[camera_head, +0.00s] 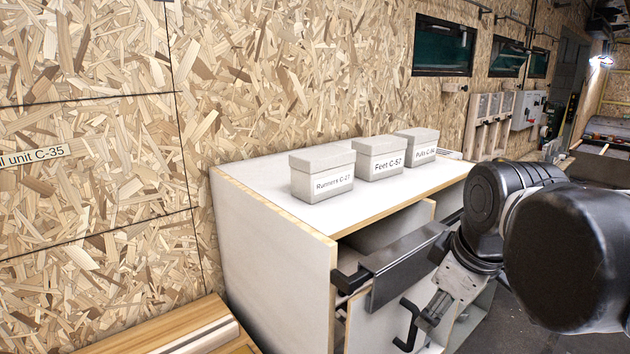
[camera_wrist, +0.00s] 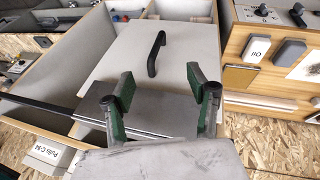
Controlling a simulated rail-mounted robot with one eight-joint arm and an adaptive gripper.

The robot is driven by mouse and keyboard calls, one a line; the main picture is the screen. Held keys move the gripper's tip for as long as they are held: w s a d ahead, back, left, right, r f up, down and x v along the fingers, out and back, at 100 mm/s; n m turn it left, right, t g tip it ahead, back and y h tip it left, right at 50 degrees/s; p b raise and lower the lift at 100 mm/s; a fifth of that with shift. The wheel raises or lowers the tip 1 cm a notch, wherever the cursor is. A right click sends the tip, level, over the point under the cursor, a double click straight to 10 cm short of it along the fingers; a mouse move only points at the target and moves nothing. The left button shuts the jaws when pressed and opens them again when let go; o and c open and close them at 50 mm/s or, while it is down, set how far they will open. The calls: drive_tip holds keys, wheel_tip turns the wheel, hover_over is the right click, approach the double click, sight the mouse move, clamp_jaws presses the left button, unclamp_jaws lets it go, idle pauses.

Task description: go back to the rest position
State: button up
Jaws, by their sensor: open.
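My gripper (camera_wrist: 160,76) shows in the wrist view with its two green-padded fingers spread apart and nothing between them. In that view a pale panel with a black bar handle (camera_wrist: 157,53) lies beyond the fingertips, and the handle appears clear of both fingers. In the head view my gripper (camera_head: 437,308) is low at the right, in front of the white cabinet (camera_head: 275,245). It is beside a dark metal-faced front (camera_head: 405,268) and near a black handle (camera_head: 408,326). My arm hides part of the cabinet's right side.
Three lidded boxes, Runners (camera_head: 320,172), Feet (camera_head: 380,158) and Pulls (camera_head: 417,144), stand on the cabinet top. A chipboard wall (camera_head: 300,70) rises behind. A wooden bench edge (camera_head: 185,332) is at lower left. Open compartments (camera_wrist: 50,105) show in the wrist view.

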drive_tip(key=s+f+m+t+b, duration=0.2)
drive_tip(key=s+f+m, duration=0.3)
drive_tip(key=f+m, duration=0.4)
drive_tip(key=shift+s+d+f, duration=0.15)
drive_tip(key=shift+d+f, duration=0.3)
drive_tip(key=shift+f, duration=0.25)
idle(0.9)
